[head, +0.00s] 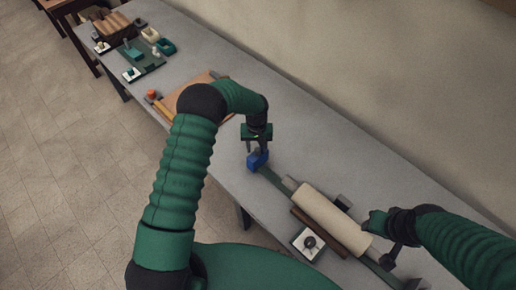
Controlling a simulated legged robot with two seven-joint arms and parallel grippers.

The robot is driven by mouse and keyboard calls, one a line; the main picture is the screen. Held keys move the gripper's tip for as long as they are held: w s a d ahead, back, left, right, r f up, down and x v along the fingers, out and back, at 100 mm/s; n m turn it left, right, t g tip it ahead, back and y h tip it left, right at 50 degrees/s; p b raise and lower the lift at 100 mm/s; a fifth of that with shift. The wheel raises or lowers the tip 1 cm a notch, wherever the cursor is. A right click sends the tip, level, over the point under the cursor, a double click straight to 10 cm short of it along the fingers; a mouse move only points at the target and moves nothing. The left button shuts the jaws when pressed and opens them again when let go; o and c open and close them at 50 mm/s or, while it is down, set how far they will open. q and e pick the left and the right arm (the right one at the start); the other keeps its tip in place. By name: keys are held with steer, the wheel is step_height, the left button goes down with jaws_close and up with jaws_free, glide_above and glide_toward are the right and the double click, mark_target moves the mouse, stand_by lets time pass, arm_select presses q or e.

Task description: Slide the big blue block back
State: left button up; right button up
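The big blue block (257,161) sits at the far left end of a dark green strip (272,178) on the grey table. My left gripper (256,149) points down right over the block. Its two fingers stand apart, with the tips at the block's top; whether they grip it I cannot tell. My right gripper (374,223) is beside the near end of a cream roll (328,213); its fingers are too small and dark to read.
The grey table (300,105) runs along a wall, with bare surface behind the block. A white square with a dark knob (308,243) stands before the roll. A tan board (185,92) and several small items lie toward the far left.

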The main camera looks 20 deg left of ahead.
arm_select(q)
steer(key=shift+a+f, duration=0.1)
steer(key=shift+s+r, duration=0.1)
steer(key=shift+r, duration=0.35)
step_height(320, 180, up, 16)
steer(key=b, duration=0.2)
steer(key=shift+b, duration=0.3)
steer(key=shift+f, duration=0.1)
steer(key=s+d+m+t, duration=0.2)
steer(key=s+d+m, duration=0.1)
steer(key=s, duration=1.9)
steer(key=shift+d+m+t, duration=0.15)
steer(key=shift+m+t, duration=0.15)
steer(key=shift+m, duration=0.5)
steer(key=shift+s+d, duration=0.1)
steer(key=shift+s, duration=0.15)
